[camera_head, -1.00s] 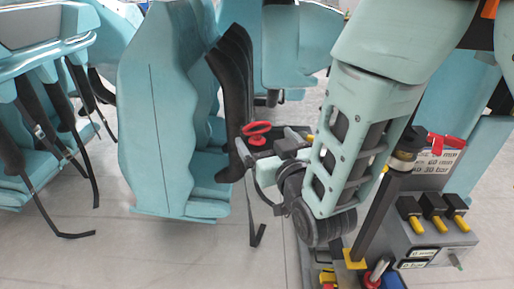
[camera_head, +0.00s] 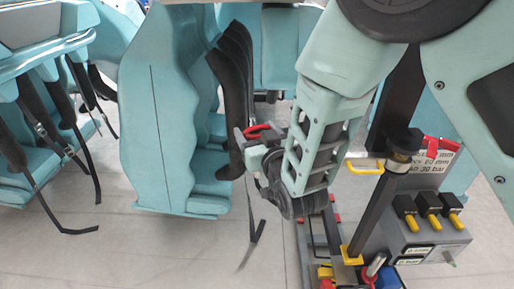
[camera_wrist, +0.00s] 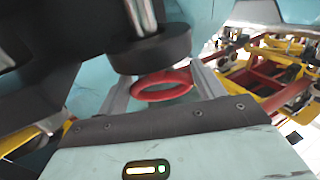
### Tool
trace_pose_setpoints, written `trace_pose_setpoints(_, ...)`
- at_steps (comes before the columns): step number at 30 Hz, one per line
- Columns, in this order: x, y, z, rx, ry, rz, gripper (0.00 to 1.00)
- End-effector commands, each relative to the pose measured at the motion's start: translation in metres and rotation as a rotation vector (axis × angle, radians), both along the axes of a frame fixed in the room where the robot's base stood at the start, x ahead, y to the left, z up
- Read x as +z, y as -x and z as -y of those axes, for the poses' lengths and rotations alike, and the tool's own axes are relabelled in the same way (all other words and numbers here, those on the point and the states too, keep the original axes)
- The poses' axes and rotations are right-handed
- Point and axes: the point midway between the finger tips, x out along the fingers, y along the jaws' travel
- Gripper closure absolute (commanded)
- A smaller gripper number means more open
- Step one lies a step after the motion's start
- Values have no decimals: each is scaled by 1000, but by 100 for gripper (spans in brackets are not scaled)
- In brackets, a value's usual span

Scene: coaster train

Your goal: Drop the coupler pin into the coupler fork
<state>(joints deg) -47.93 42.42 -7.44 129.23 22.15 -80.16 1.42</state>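My gripper (camera_head: 250,141) is beside the front of the teal seat in the head view. The coupler pin's red ring handle (camera_head: 260,131) shows at its fingertips. In the wrist view, the pin appears as a red ring (camera_wrist: 162,86) beside a black collar (camera_wrist: 150,50) and a bright metal shaft (camera_wrist: 141,15). The grey fingers (camera_wrist: 161,88) lie on either side of the ring and appear closed on the pin. The exact contact is partly hidden by the collar. I cannot clearly make out the coupler fork.
Teal seats (camera_head: 165,110) with black straps stand at the left. A grey console (camera_head: 425,240) with yellow-tipped black switches stands at the right, beside a dark post. A low chassis with coloured parts (camera_head: 345,272) lies at the bottom. Bare floor (camera_head: 170,255) is open at lower left.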

Motion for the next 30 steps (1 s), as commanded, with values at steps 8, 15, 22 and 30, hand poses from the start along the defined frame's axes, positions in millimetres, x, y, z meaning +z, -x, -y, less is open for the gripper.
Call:
trace_pose_setpoints(8, 2, 0, 0, 0, -2, 2, 66)
trace_pose_setpoints(15, 15, 0, 0, -1, -5, 4, 66)
trace_pose_setpoints(22, 46, 0, 0, 0, -7, 6, 66)
trace_pose_setpoints(30, 91, 0, 0, -1, -7, 6, 66)
